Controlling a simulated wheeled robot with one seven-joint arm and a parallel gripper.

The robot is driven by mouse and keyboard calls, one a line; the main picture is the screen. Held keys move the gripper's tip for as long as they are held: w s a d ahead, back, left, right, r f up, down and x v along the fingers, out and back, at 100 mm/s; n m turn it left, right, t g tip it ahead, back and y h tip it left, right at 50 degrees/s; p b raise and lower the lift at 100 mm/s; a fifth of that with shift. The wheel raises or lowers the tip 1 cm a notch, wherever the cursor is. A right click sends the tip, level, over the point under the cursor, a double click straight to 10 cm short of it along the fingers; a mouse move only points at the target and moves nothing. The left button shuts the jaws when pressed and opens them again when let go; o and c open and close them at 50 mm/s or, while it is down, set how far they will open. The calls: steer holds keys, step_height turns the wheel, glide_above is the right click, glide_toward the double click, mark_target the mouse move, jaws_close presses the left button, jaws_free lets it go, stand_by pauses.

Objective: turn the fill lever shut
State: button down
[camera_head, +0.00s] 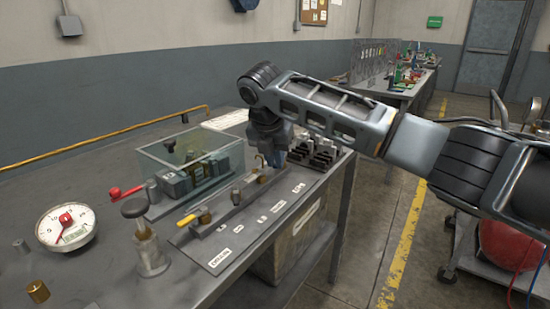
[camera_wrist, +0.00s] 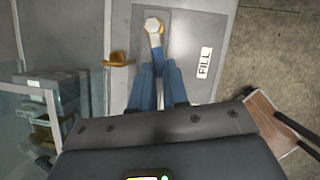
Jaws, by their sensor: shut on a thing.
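The fill lever (camera_wrist: 153,27) shows in the wrist view as a pale rounded end with a brass-coloured part below it. It stands beside the printed FILL label (camera_wrist: 204,62) on the grey panel. My gripper (camera_wrist: 155,66) has its two blue fingers closed on the lever, one on each side; the part between them is mostly hidden. In the head view my gripper (camera_head: 272,158) reaches down to the far end of the labelled panel (camera_head: 216,255), and the wrist hides most of the lever there.
A clear case (camera_head: 190,160) stands left of the panel. A yellow-handled lever (camera_head: 188,219), a black-knobbed post (camera_head: 135,207), a red-handled lever (camera_head: 125,192) and a round gauge (camera_head: 66,228) are nearer. Dark blocks (camera_head: 316,150) sit right of my gripper, near the bench edge.

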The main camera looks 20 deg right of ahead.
steer(key=p, duration=0.1)
steer(key=m+p, duration=0.1)
steer(key=p, duration=0.1)
steer(key=shift+w+a+r, duration=0.2)
steer(key=shift+a+r, duration=0.1)
steer(key=shift+a, duration=0.05)
steer(key=shift+w+a+m+g+h+p, duration=0.15)
steer(key=shift+w+m+g+h+p, duration=0.15)
steer(key=shift+m+p, duration=0.5)
steer(key=shift+w+f+m+p, duration=0.15)
steer(key=shift+f+m+p, duration=0.1)
steer(key=shift+m+p, duration=0.15)
steer(key=c, duration=1.1)
jaws_free()
steer(key=shift+f+b, duration=0.15)
steer(key=shift+b, duration=0.25)
